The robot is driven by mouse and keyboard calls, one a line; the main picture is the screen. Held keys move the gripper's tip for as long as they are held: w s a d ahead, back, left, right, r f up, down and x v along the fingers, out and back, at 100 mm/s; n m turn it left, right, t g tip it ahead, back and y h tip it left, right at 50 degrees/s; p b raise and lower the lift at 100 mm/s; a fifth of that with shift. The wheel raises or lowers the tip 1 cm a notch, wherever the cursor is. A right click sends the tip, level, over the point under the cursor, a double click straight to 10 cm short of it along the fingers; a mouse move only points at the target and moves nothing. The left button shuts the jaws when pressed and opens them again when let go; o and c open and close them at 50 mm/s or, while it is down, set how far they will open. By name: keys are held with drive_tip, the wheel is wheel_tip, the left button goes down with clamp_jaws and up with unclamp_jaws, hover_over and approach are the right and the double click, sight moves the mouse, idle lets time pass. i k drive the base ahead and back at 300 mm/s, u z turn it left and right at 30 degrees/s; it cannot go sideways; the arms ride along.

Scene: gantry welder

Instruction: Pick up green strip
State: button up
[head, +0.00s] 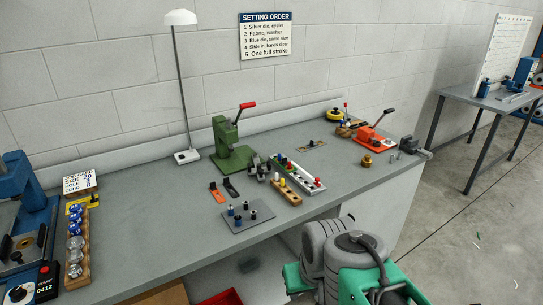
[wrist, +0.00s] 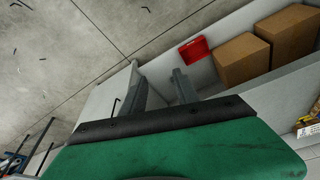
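A small dark strip (head: 231,188), dark green to near black, lies flat on the grey bench in the head view, in front of the green hand press. An orange strip (head: 217,193) lies just left of it. My gripper (wrist: 160,88) shows in the wrist view with its two grey fingers apart and nothing between them. It is away from the strip, over the floor and the space under the bench. The strip is not visible in the wrist view. In the head view I cannot make out the fingers.
The green press (head: 233,150) stands behind the strips. A grey plate with several dies (head: 249,216) lies in front. A long rack (head: 306,182) and a wooden block (head: 289,198) stand to the right. A red bin (wrist: 195,50) and cardboard boxes (wrist: 243,58) sit low down.

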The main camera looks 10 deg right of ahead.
sight(283, 164)
drive_tip(key=u, duration=0.5)
drive_tip(key=i, duration=1.05)
drive_tip(key=u, duration=0.6)
